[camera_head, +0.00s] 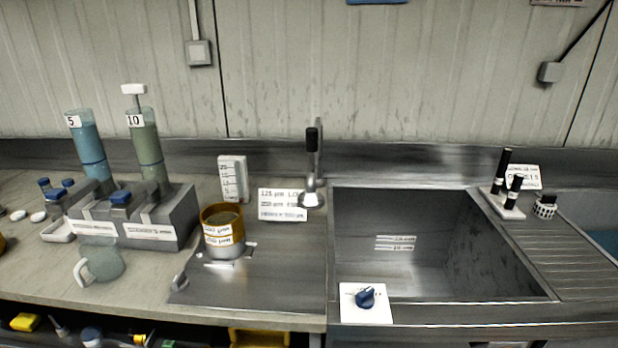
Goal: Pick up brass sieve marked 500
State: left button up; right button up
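A round brass-coloured sieve (222,232) sits upright on the metal drainboard left of the sink. It has a golden rim and white labels on its front, and greyish material shows inside it. The label text is too small to read, so I cannot tell whether it is marked 500. Neither of my grippers is in view, and nothing is touching the sieve.
Left of the sieve stands a grey rack (170,215) with tall cylinders marked 5 and 10. A glass jug (104,262) is in front of it. A tap (312,170) and label cards (282,204) stand behind right, beside the sink (400,270). The front drainboard is mostly clear.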

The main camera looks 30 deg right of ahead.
aim_at(223, 218)
jog(key=z, duration=0.15)
jog(key=k, duration=0.35)
jog(key=u, duration=1.55)
jog(key=i, duration=1.35)
jog(key=z, duration=1.3)
jog(key=i, duration=0.6)
jog(key=z, duration=0.65)
